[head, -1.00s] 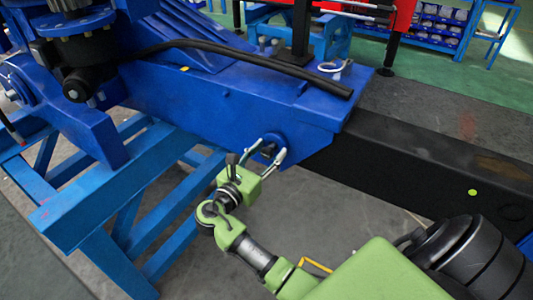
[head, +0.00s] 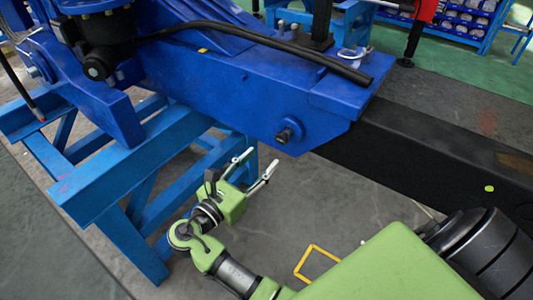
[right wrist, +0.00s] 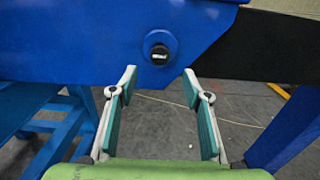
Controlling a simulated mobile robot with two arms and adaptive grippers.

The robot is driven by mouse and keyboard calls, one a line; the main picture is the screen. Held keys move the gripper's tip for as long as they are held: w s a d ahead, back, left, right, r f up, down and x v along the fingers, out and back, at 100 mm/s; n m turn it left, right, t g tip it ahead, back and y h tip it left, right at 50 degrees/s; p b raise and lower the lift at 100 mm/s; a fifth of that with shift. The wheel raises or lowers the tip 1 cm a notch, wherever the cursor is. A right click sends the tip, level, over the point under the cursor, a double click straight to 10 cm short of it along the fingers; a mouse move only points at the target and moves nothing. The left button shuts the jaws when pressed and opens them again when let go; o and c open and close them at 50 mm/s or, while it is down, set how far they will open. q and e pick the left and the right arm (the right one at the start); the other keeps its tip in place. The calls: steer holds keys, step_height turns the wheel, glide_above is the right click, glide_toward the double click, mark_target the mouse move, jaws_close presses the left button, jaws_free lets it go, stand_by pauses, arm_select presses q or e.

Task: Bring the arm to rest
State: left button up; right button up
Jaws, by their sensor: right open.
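My right arm, green with dark joints, comes in from the lower right of the head view. Its right gripper (head: 257,166) is open and empty, below and in front of the blue crane beam (head: 225,100). A dark round pin (head: 287,134) sticks out of the beam's side, apart from the fingertips. In the right wrist view the two fingers of the right gripper (right wrist: 158,82) are spread, and the pin (right wrist: 159,53) shows above and between them, ahead. My left gripper is not in view.
A light-blue stand (head: 115,180) supports the crane at left. A black beam (head: 420,165) runs to the right. A yellow outline (head: 317,262) lies near my forearm. Bare grey floor (head: 320,205) is open below the beam. Blue shelves (head: 455,25) stand at the back.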

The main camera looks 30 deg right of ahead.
steer(key=shift+a, duration=0.15)
stand_by(0.3)
step_height(320, 180, down, 24)
steer(key=a+t+y, duration=0.1)
steer(key=y, duration=0.5)
steer(key=s+a+f+m+g+y, duration=0.1)
steer(key=s+f+y, duration=0.1)
steer(key=s+f, duration=0.45)
steer(key=s+a+f+m+g+y, duration=0.1)
steer(key=s+f+g+y, duration=0.15)
steer(key=f, duration=0.75)
steer(key=s+f+m+g+y, duration=0.1)
steer(key=s+f+m+y, duration=0.1)
steer(key=s+f+m, duration=0.4)
steer(key=s+f+m+g+y, duration=0.1)
steer(key=s+f+m, duration=0.5)
steer(key=s, duration=0.9)
steer(key=s+f+m+g+y, duration=0.1)
steer(key=s+f+m+y, duration=0.2)
steer(key=s+f+m, duration=0.3)
steer(key=s, duration=0.5)
steer(key=shift+s, duration=0.3)
